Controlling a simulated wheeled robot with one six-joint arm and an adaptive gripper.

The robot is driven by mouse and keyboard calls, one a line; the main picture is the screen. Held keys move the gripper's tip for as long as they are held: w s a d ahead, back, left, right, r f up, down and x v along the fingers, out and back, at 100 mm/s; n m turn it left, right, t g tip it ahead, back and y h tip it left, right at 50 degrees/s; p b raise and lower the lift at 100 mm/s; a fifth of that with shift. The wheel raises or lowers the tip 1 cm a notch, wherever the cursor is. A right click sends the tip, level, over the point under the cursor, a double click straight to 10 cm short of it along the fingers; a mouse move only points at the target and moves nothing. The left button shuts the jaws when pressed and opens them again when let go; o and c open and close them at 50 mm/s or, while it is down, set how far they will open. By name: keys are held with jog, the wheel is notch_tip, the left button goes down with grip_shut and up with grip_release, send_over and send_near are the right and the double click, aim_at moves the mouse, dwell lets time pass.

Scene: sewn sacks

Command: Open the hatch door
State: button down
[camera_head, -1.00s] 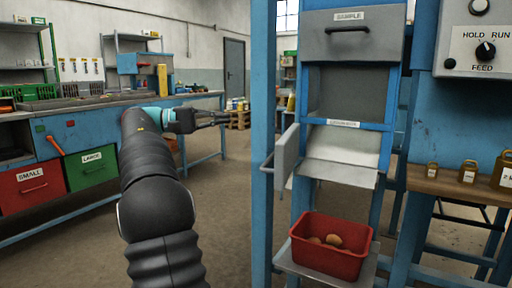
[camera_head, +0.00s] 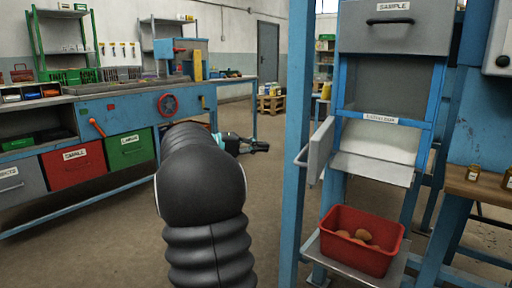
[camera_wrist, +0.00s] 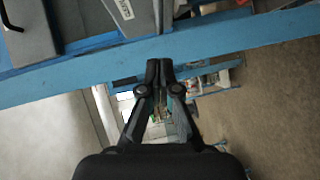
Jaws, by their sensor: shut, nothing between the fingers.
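The hatch door (camera_head: 320,150) is a small grey panel with a bar handle (camera_head: 303,159) on its left side. It stands swung out from the left of the blue frame, and the opening beside it shows a pale sack-like surface (camera_head: 380,140). My gripper (camera_head: 264,147) is left of the door and blue post, apart from the handle in the picture, partly hidden behind my arm. In the wrist view my gripper (camera_wrist: 160,68) has its fingers together with nothing between them. A grey panel with a dark handle (camera_wrist: 12,18) shows there at upper left; I cannot tell which panel.
A blue post (camera_head: 297,120) stands between my gripper and the hatch. A grey SAMPLE drawer (camera_head: 395,25) is above. A red bin (camera_head: 360,262) with several brown round items sits below on a shelf. A workbench (camera_head: 130,105) with red and green drawers is at left. Open floor lies between.

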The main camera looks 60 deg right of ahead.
jog(key=s+d+f, duration=0.1)
jog(key=s+d, duration=0.4)
jog(key=s, duration=0.2)
jog(key=shift+d+f+p, duration=0.25)
jog(key=shift+f+p, duration=0.05)
jog(key=shift+p, duration=0.05)
